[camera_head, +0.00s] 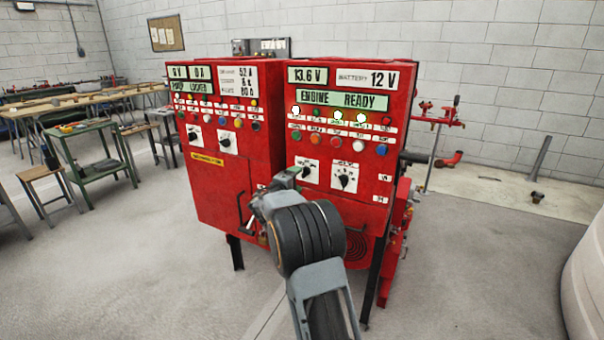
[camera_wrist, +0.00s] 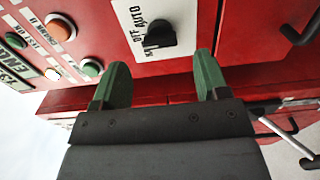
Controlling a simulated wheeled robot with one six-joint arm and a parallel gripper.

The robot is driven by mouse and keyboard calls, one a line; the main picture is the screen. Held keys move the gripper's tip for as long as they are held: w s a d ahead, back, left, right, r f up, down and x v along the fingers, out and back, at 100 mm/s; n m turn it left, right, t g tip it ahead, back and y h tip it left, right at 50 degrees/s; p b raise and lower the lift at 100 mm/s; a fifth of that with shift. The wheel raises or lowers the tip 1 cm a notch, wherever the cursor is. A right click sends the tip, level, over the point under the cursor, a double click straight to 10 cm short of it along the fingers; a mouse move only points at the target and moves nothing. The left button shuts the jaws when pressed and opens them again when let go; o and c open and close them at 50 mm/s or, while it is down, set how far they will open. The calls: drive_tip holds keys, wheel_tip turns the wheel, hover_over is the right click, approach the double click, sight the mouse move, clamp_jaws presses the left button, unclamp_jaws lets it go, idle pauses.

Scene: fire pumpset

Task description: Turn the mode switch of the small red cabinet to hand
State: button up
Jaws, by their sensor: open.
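Two red cabinets stand side by side in the head view. The right cabinet (camera_head: 342,222) reads "ENGINE READY"; the left cabinet (camera_head: 205,130) reads "PUMP LOCKED". My gripper (camera_wrist: 164,75) is at the right cabinet's front, by its left-hand switch, a black knob (camera_wrist: 161,37) on a white plate, which also shows in the head view (camera_head: 305,172). In the wrist view the two green fingers are apart and empty. The knob lies just beyond and between their tips, apart from them. "OFF" and "AUTO" are legible on the plate; the third label and the knob's setting are unclear.
A second switch (camera_head: 344,177) sits right of the first on the right cabinet. Lamps and coloured buttons run above both. Black handles (camera_wrist: 302,32) stick out low on the cabinets. Red piping (camera_head: 440,115) stands at the right. Workbenches (camera_head: 80,98) stand at the left; floor ahead is clear.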

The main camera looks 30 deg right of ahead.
sight(303, 174)
drive_tip(key=shift+p+x, duration=0.4)
drive_tip(key=shift+x, duration=2.2)
drive_tip(key=shift+c, duration=0.3)
drive_tip(key=c, duration=0.9)
drive_tip(key=shift+o, duration=0.2)
drive_tip(key=n+b, duration=0.2)
drive_tip(key=n, duration=0.2)
drive_tip(key=shift+f, duration=0.1)
drive_tip(key=n, duration=0.4)
drive_tip(key=shift+n+b, duration=0.4)
drive_tip(key=o, duration=0.9)
